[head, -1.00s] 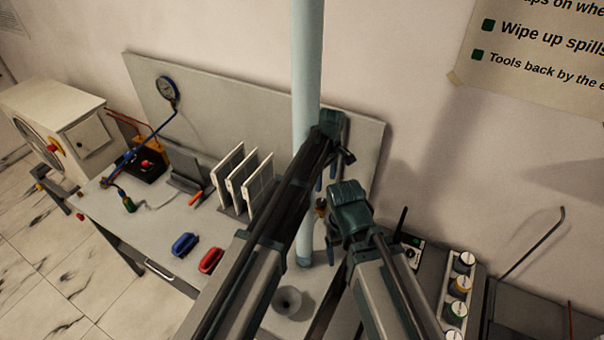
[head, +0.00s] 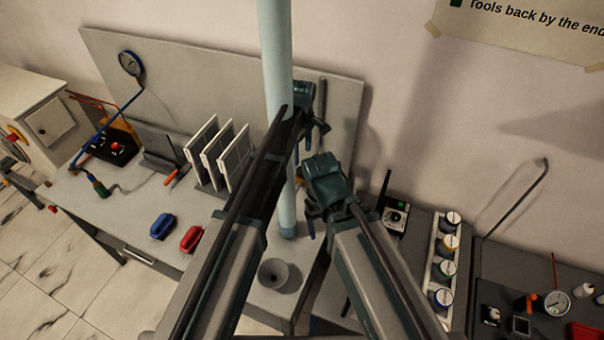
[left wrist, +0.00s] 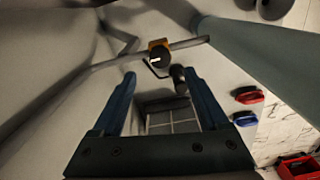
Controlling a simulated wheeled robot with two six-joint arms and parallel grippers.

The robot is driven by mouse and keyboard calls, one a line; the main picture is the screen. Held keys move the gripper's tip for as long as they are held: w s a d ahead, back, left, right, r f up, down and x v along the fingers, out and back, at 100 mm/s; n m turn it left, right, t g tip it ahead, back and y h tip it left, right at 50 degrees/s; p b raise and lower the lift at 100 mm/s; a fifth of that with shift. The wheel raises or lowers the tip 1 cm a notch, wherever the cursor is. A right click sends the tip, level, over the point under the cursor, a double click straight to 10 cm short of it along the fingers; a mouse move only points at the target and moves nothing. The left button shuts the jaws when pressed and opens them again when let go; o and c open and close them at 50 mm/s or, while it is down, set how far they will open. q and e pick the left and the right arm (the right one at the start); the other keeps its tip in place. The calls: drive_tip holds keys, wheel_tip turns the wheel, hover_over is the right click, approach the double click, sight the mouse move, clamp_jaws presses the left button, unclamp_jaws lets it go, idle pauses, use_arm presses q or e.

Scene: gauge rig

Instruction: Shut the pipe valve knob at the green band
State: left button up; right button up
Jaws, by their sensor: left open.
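A pale blue upright pipe (head: 277,70) stands behind my arms in the head view and runs along the right of the left wrist view (left wrist: 262,58). In the left wrist view, an orange-brown valve fitting (left wrist: 159,52) sits on a thin grey pipe, with a dark face and a white mark. I cannot make out a green band. My left gripper (left wrist: 160,80) is open with the fitting beyond its fingertips, apart from it. In the head view my left gripper (head: 314,134) is beside the upright pipe. My right gripper (head: 312,222) is lower, its fingers mostly hidden.
Blue (head: 162,225) and red (head: 191,239) handled pieces lie on the bench left of the pipe. White panels (head: 222,152) stand in a rack behind them. Several capped jars (head: 445,270) stand at right.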

sight(302, 169)
use_arm(q)
wheel_tip(302, 169, down, 8)
drive_tip(key=b, duration=0.6)
drive_tip(key=shift+r+b, duration=0.15)
drive_tip(key=shift+b, duration=0.15)
clamp_jaws()
